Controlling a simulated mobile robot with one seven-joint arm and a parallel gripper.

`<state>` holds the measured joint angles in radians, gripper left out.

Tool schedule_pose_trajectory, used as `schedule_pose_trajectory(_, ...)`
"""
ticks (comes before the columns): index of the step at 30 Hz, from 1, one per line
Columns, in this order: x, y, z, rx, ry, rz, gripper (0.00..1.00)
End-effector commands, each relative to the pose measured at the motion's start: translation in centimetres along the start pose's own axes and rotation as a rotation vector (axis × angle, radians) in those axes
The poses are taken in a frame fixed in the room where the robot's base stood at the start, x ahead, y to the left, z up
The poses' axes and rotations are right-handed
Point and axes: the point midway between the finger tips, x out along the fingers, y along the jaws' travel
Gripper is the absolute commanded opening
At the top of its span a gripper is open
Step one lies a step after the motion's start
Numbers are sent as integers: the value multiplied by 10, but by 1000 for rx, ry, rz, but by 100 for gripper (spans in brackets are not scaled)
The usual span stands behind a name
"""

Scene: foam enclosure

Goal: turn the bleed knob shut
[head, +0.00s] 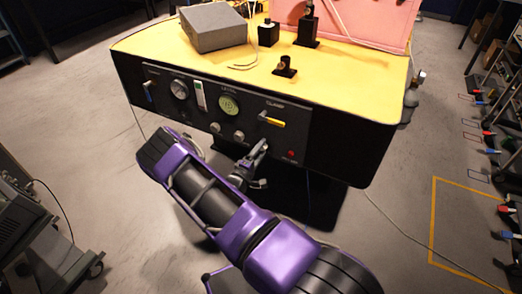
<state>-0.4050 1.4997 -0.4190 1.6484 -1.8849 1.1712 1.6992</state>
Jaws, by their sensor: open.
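A black control panel (180,112) fills the front of the yellow-topped bench. Two small grey round knobs sit low on it, a left knob (215,127) and a right knob (239,136). Any label by them is too small to read, so I cannot tell which is the bleed knob or how far it is turned. My gripper (262,148) is small and dark, in front of the panel's lower edge, to the right of and slightly below the right knob. It is open, and I see nothing held in it. My purple arm hides part of the floor below.
Above the knobs are a dial gauge (180,89) and a green-lit gauge (229,105). A yellow-handled clamp lever (271,120) and a red button (291,153) are close to my gripper. A grey block (213,28) and black fittings stand on the yellow top (345,70).

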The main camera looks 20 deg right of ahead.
Motion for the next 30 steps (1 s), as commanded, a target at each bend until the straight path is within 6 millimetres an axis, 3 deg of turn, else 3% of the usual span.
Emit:
schedule_pose_trajectory(5,-30,1,-1,-2,4,-2,68)
schedule_pose_trajectory(18,-135,0,-1,-1,5,-2,68)
schedule_pose_trajectory(24,-162,0,-1,0,3,-1,68)
schedule_pose_trajectory(30,-170,0,0,0,0,-1,68)
